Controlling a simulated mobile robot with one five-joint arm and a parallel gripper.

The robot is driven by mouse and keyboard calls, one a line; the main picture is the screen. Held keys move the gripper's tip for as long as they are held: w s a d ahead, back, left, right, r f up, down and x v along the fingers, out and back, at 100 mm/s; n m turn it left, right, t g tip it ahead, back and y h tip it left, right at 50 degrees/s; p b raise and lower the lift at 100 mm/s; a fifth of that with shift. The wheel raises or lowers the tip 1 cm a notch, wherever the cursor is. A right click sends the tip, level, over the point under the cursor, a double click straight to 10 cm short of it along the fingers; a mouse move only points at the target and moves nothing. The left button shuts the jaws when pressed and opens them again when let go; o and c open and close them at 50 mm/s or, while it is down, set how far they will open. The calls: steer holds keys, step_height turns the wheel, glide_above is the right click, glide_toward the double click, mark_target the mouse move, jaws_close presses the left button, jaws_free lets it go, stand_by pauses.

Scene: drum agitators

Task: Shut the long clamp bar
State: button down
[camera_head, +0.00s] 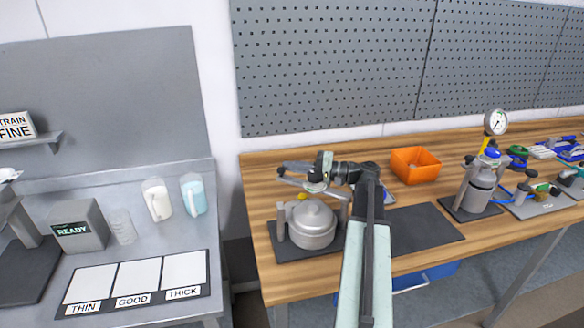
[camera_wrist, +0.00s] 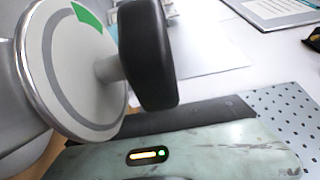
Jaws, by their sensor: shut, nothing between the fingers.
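A grey metal pot (camera_head: 311,225) with a domed lid stands on a dark mat on the wooden bench in the head view. A long grey clamp bar (camera_head: 330,192) runs above the lid, tilted, and looks raised clear of it. A grey post (camera_head: 281,222) stands at the pot's left side. My gripper (camera_head: 283,172) is above the pot, at the bar's upper left end. It is shut and empty; whether it touches the bar I cannot tell. In the wrist view a white disc (camera_wrist: 70,75) with a green mark and a black knob (camera_wrist: 148,55) fill the upper left.
An orange bin (camera_head: 415,165) stands behind my arm to the right. A second metal vessel (camera_head: 478,188) with a gauge (camera_head: 496,122) stands farther right. A bare dark mat (camera_head: 422,228) lies between them. A perforated grey board (camera_head: 330,65) backs the bench.

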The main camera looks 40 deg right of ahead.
steer(key=s+d, duration=0.3)
steer(key=d, duration=0.9)
steer(key=shift+d, duration=0.4)
steer(key=shift+s+f, duration=0.1)
steer(key=shift+s, duration=0.1)
